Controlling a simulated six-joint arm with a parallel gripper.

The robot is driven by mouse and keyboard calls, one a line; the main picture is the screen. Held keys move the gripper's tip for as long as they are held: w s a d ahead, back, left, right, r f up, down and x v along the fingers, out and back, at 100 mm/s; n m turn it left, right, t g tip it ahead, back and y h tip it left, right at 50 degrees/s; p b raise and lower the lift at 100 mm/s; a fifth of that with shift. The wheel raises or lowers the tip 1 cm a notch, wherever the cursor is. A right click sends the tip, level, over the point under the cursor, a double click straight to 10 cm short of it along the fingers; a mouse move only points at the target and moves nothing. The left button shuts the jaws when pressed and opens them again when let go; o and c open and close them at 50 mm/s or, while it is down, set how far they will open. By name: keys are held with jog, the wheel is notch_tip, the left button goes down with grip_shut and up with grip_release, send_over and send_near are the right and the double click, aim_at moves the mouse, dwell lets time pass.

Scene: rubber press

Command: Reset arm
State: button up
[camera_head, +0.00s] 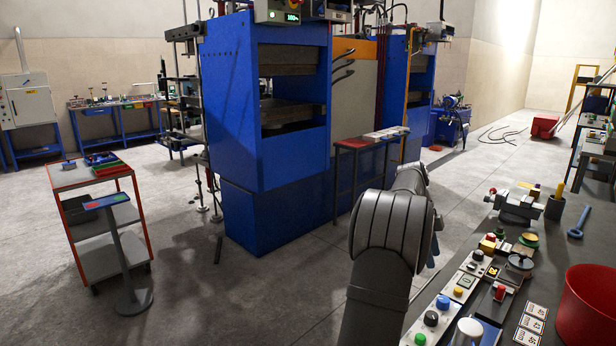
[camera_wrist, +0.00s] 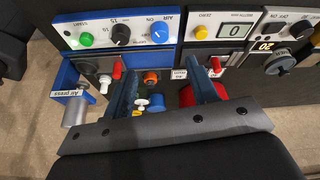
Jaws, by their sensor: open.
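My gripper (camera_wrist: 165,88) shows in the wrist view with its two blue fingers spread apart. An orange-red knob, a small white and yellow part and a blue part show in the gap between them; I cannot tell how far below they lie. Nothing appears clamped. In the head view my grey arm rises from the bottom centre and bends at a rounded joint, left of the workbench (camera_head: 560,240). The fingers are mostly hidden behind the arm there.
A red container (camera_head: 590,305) stands on the bench's right. The blue press (camera_head: 265,130) stands behind, with an orange-framed cart (camera_head: 85,178) to its left.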

aim_at(443, 300)
jog(key=x, duration=1.2)
jog(key=shift+d, duration=0.1)
jog(key=shift+s+d+f, duration=0.1)
jog(key=shift+f, duration=0.3)
jog(key=n, duration=0.2)
jog(key=n+t+h, duration=0.1)
jog(key=n, duration=0.1)
jog(key=shift+s+r+t, duration=0.1)
jog(key=shift+s+t, duration=0.05)
jog(key=shift+t, duration=0.15)
jog(key=n, duration=0.2)
jog(key=n+t, duration=0.1)
jog(key=n, duration=0.1)
jog(key=shift+s+t, duration=0.1)
jog(key=shift+t, duration=0.2)
jog(key=n+t, duration=0.1)
jog(key=n, duration=0.3)
jog(key=shift+s, duration=0.1)
jog(key=shift+s+n+t+y, duration=0.1)
jog(key=shift+n+t+y, duration=0.5)
jog(key=shift+n, duration=1.3)
jog(key=shift+o, duration=0.2)
